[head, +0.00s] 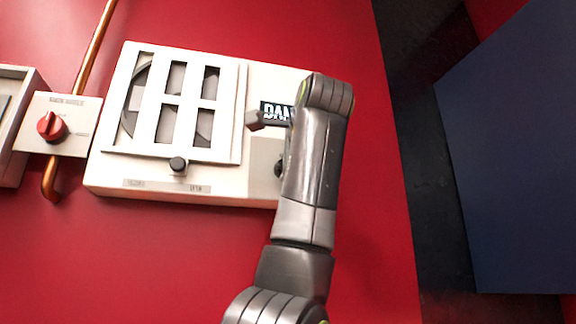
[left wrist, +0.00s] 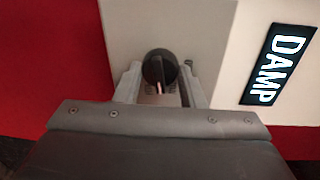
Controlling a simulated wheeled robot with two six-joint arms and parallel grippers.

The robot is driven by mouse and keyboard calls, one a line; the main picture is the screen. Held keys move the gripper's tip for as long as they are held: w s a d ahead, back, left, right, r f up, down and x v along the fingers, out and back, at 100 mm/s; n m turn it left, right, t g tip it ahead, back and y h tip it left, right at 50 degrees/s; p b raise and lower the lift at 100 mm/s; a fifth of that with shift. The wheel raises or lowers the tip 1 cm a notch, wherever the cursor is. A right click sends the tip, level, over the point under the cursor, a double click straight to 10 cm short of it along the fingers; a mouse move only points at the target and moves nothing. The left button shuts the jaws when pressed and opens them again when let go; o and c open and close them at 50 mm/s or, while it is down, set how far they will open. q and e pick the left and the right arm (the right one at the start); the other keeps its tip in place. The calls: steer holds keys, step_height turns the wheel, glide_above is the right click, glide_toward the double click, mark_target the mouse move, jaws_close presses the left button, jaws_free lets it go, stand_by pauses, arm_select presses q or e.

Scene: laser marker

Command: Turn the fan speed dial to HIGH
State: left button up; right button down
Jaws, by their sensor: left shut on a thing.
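The fan unit (head: 115,168) is a white box on the red wall in the head view, with a slatted fan grille (head: 170,105). Its black dial (head: 279,166) sits at the right part of the box, mostly hidden behind my arm. In the left wrist view the round black dial (left wrist: 154,62) shows with a pale pointer line at its lower edge. My left gripper (left wrist: 160,72) has one finger on each side of the dial and is shut on it. The speed labels around the dial cannot be read. My right gripper is not in view.
A lit DAMP sign (head: 275,111) is beside the dial, also seen in the left wrist view (left wrist: 278,64). A red knob (head: 51,126) on a white plate and a copper pipe (head: 97,40) are at left.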

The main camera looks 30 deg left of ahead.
arm_select(q)
steer(key=shift+w+d+f+m+g+y+b, duration=0.1)
steer(key=shift+m+b, duration=0.15)
steer(key=shift+m, duration=0.9)
steer(key=shift+a+m+g+y+b, duration=0.1)
steer(key=shift+m+b, duration=0.1)
steer(key=shift+m, duration=1)
steer(key=shift+w+d+f+m+g+y+b, duration=0.1)
steer(key=shift+m+b, duration=0.15)
steer(key=shift+m, duration=0.9)
steer(key=o, duration=1)
steer(key=shift+r, duration=0.1)
steer(key=shift+s, duration=0.1)
steer(key=b+v, duration=0.2)
steer(key=v, duration=1.5)
steer(key=shift+d+b, duration=0.2)
steer(key=shift+b, duration=0.1)
